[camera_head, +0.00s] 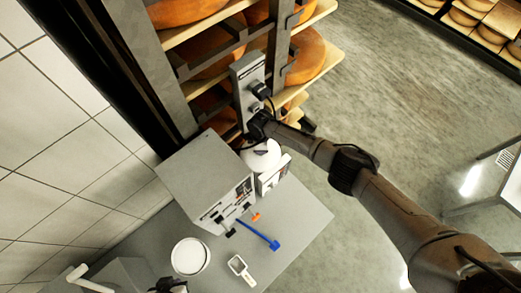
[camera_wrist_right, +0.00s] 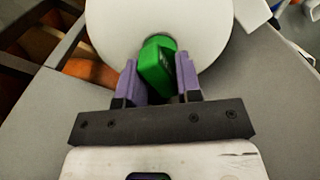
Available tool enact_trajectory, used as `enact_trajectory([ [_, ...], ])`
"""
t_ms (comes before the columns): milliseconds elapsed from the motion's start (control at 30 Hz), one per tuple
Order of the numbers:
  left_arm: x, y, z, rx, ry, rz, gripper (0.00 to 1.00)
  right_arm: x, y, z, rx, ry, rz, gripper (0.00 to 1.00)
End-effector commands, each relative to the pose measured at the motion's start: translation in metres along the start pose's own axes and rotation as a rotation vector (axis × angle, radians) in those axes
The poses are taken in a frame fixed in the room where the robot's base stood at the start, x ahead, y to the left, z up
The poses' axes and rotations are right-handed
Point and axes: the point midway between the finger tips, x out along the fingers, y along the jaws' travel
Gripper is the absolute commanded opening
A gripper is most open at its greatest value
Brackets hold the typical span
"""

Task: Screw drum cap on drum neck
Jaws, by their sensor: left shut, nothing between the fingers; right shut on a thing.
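In the right wrist view, my right gripper (camera_wrist_right: 158,80) is shut on the green drum cap (camera_wrist_right: 157,66), with a purple finger on each side of it. The cap is at the white drum (camera_wrist_right: 110,30), over its round top. The neck is hidden, so I cannot tell whether the cap sits on it or how far its thread is engaged. In the head view, the white drum (camera_head: 261,158) stands beside the grey cabinet, partly covered by my right gripper (camera_head: 258,135). My left gripper (camera_head: 170,286) is shut and empty at the bottom edge, partly cut off.
The grey cabinet (camera_head: 203,172) stands left of the drum. A white round container (camera_head: 190,256), a blue tool (camera_head: 262,235), an orange piece (camera_head: 256,216) and a white-framed item (camera_head: 241,269) lie on the grey table (camera_head: 300,215). Cheese shelves (camera_head: 325,58) rise behind. The table's right part is clear.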

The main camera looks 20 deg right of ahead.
Motion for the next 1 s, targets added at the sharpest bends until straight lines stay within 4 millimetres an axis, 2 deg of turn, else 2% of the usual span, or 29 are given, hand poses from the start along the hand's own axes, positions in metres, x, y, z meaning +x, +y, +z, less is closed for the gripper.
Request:
enact_trajectory([
  [233,0.001,0.001,0.000,-0.003,0.000,0.002,0.00,0.002,0.000,0.002,0.019,-0.001,-0.002,0.00],
  [267,0.001,0.001,0.000,-0.003,0.000,0.002,0.00,0.002,0.000,0.002,0.019,-0.001,-0.002,0.34],
  [533,0.000,-0.001,0.000,0.003,-0.001,-0.002,0.00,0.001,0.000,0.002,0.014,-0.001,-0.001,0.60],
  [833,0.000,-0.003,0.001,0.010,-0.002,-0.008,0.00,-0.002,0.000,0.001,0.010,0.000,0.000,0.62],
  [1000,-0.004,-0.003,0.000,0.010,-0.002,-0.008,0.00,-0.021,0.001,0.000,0.009,0.003,0.001,0.62],
])
